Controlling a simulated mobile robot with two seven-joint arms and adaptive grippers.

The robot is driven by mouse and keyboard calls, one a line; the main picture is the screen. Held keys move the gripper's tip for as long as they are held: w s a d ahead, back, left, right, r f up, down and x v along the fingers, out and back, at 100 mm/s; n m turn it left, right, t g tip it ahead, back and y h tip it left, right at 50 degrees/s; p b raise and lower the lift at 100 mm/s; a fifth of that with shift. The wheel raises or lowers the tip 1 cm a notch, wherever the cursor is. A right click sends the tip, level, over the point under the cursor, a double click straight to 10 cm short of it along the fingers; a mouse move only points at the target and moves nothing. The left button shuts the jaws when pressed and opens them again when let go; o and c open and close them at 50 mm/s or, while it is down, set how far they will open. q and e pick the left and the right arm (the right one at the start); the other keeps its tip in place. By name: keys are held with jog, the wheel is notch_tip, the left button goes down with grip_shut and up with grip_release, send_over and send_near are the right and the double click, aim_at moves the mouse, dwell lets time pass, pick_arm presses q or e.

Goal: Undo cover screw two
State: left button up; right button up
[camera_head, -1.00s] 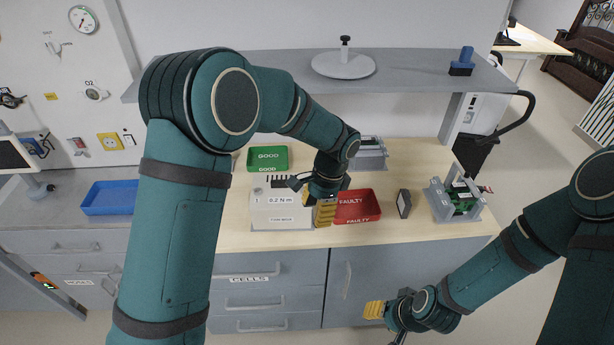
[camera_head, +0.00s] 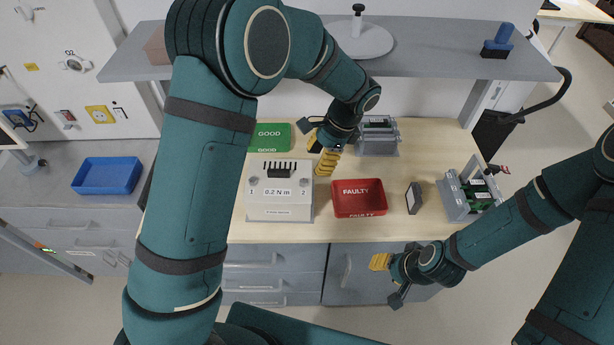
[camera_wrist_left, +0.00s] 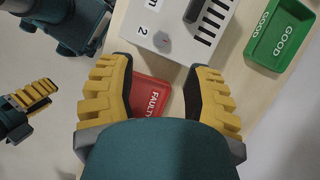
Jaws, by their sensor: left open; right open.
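A white box (camera_head: 280,213) marked "0.2 N m" stands on the bench, with a round grey screw head beside each of the numbers 1 and 2. Screw two (camera_head: 303,182) is at its right side; it also shows in the left wrist view (camera_wrist_left: 163,40), beside the number 2. My left gripper (camera_head: 327,162) is open with yellow fingers, behind and right of screw two and apart from it. In the left wrist view nothing is between its fingers (camera_wrist_left: 160,88). My right gripper (camera_head: 380,262) is open and empty, in front of the bench edge.
A red FAULTY tray (camera_head: 359,211) is right of the box, a green GOOD tray (camera_head: 268,148) behind it. A grey fixture (camera_head: 378,137), a dark block (camera_head: 413,198) and a fixture with a green board (camera_head: 457,200) stand further right. A shelf (camera_head: 430,63) overhangs the back.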

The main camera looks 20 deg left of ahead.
aim_at(306, 181)
pick_arm(q)
jog(key=x, duration=0.8)
jog(key=shift+w, duration=0.1)
jog(key=shift+r, duration=0.1)
grip_shut()
